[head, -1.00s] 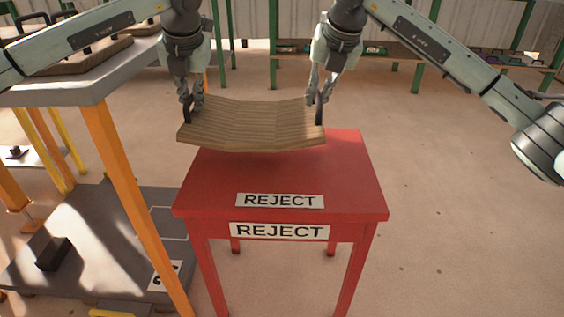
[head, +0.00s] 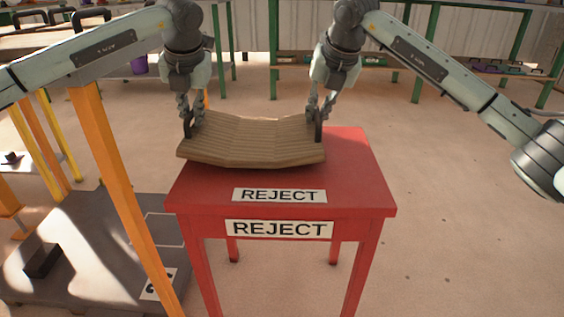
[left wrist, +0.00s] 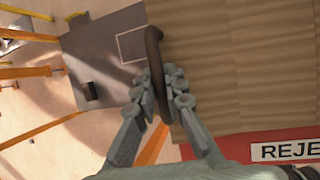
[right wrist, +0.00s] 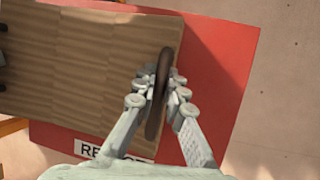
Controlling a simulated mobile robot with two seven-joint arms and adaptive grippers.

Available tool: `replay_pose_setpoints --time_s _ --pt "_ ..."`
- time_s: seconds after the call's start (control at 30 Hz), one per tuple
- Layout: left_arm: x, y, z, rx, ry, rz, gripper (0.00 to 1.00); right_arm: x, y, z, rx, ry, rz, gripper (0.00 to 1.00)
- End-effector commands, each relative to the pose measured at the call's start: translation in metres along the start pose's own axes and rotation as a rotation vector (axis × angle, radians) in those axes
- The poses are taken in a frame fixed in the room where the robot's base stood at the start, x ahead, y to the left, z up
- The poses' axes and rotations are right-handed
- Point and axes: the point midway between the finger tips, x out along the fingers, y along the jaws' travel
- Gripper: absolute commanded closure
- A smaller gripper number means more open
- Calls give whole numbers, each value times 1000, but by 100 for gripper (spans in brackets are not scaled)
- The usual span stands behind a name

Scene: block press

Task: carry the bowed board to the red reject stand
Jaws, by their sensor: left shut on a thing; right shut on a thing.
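The bowed board (head: 250,143) is a wooden slab that sags in the middle, with a dark handle at each end. It is over the red reject stand (head: 360,180), left of the stand's middle; whether it touches the top I cannot tell. My left gripper (head: 188,117) is shut on the left handle (left wrist: 154,60). My right gripper (head: 317,112) is shut on the right handle (right wrist: 160,100). The board (right wrist: 80,70) covers much of the red top (right wrist: 215,75) in the right wrist view. In the left wrist view the board (left wrist: 230,70) overhangs the stand's left side.
An orange post (head: 115,175) and a grey floor platform (head: 75,225) with a black block (head: 43,261) are left of the stand. Green-legged shelves (head: 415,75) stand at the back. The floor to the right (head: 470,220) is clear.

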Motion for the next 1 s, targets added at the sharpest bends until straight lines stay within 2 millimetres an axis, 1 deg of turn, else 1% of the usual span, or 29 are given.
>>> replay_pose_setpoints --time_s 0.03,0.3,0.33,0.47,0.8,0.87,0.97,1.0 --pt "6 -1 -3 2 5 1 100 2 0 -1 0 2 0 100" --pt "9 -2 -5 3 9 1 100 2 0 -2 0 4 0 100" --pt "10 -2 -6 4 11 2 86 4 -1 -3 0 6 -2 86" --pt "11 -2 -6 4 13 2 70 4 -1 -2 0 5 -2 70" --pt "9 -2 -6 4 14 3 69 3 -1 -2 0 4 -1 69" --pt "5 -2 -6 4 13 3 69 2 0 -1 0 3 -1 69" --pt "-8 -2 -4 4 9 2 69 -1 0 0 0 3 -1 69" --pt "-16 -2 -4 4 7 2 69 -2 0 0 0 3 -1 69"
